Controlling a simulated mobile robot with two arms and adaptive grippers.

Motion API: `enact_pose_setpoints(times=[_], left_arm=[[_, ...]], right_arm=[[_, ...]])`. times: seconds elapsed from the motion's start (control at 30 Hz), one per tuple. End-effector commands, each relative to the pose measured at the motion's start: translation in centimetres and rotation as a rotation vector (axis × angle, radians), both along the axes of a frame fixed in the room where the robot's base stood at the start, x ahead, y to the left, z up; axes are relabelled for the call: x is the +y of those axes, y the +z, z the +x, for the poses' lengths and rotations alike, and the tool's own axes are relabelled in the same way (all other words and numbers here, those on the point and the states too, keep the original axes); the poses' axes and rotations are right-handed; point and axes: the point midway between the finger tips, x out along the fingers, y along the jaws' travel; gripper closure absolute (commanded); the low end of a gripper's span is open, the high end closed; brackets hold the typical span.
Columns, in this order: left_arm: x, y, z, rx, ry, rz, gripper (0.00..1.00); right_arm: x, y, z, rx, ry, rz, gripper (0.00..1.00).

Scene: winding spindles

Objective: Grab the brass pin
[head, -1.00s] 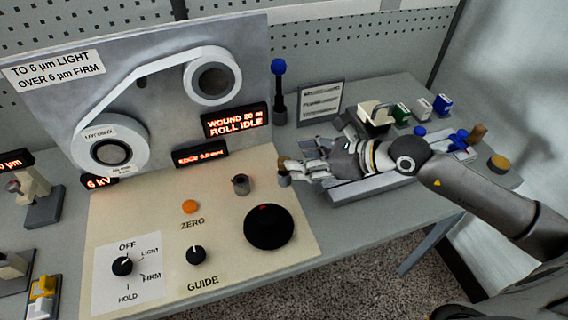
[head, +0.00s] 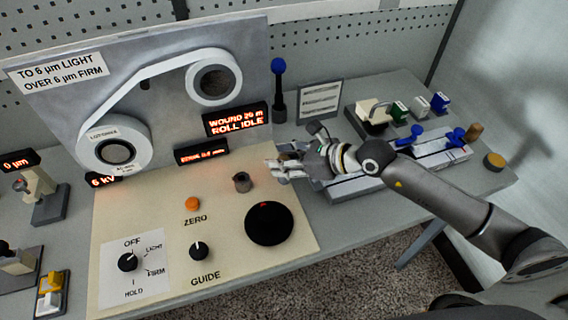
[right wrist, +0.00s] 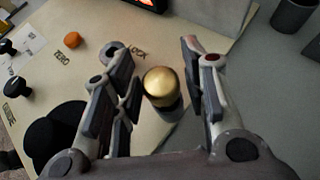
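The brass pin shows in the right wrist view as a round gold top (right wrist: 160,82) on a grey cylindrical base. It stands between the two fingers of my right gripper (right wrist: 152,50), with gaps visible on both sides. The fingers are spread and hold nothing. In the head view my right gripper (head: 276,167) is at the right part of the cream panel, and its fingers largely hide the pin there. My left gripper is in neither view.
The cream panel (head: 215,258) carries a grey socket (head: 242,182), an orange ZERO button (head: 192,204) and a large black knob (head: 268,223). A blue-topped lever (head: 279,95) stands behind the gripper. A grey tray (head: 430,150) with blue-handled parts lies right.

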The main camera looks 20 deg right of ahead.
Motion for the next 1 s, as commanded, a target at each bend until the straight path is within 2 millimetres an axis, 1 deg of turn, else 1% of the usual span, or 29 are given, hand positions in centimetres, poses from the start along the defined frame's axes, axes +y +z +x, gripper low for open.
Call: enact_pose_setpoints(times=[0.03,0.23,0.27,0.47,0.63,0.77,0.9,1.0], left_arm=[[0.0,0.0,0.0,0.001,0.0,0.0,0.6],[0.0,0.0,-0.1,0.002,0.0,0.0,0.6],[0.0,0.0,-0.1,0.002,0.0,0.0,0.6],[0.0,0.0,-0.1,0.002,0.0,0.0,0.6],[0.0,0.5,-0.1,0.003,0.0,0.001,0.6],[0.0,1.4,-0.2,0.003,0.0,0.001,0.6],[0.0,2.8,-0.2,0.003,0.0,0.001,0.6],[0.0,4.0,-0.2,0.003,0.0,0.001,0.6]], right_arm=[[0.0,0.0,0.0,0.0,0.0,0.0,0.71],[0.0,0.0,0.0,0.0,0.0,0.0,0.97],[0.0,0.0,0.0,-0.001,0.0,0.001,0.98],[0.0,0.1,0.0,-0.001,0.0,0.001,0.98],[0.0,0.7,0.0,-0.001,0.0,0.001,0.98],[0.0,1.8,0.0,-0.002,-0.001,0.001,0.98],[0.0,3.6,0.0,-0.002,-0.001,0.001,0.98],[0.1,4.5,-0.8,0.001,0.001,0.001,0.98]])
